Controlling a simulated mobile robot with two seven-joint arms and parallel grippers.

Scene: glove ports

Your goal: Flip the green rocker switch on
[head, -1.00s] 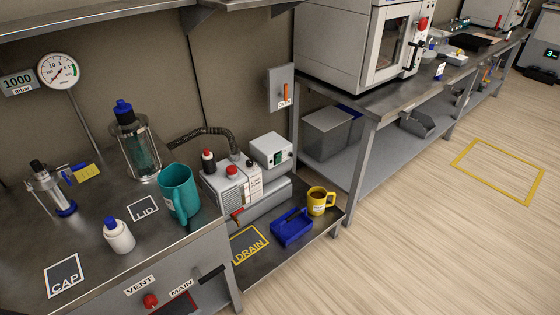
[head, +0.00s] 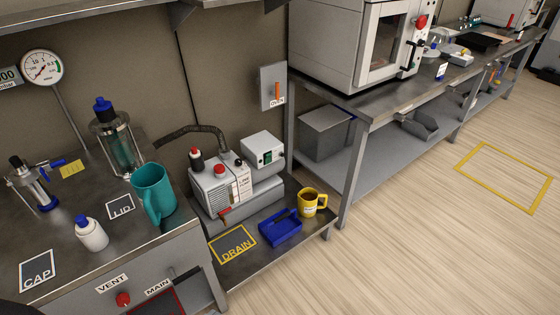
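The green rocker switch (head: 267,156) is a small green patch on the front of a white box (head: 262,146). The box sits behind and to the right of the white pump (head: 220,190) on the low shelf. The switch is too small to tell which side is pressed. Neither of my grippers is in view.
A teal mug (head: 153,192), a white bottle (head: 91,234) and a glass vessel (head: 115,140) stand on the left bench. A blue tray (head: 280,228) and yellow mug (head: 312,203) are in front of the pump. An orange-handled wall box (head: 272,86) hangs above. The floor at right is clear.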

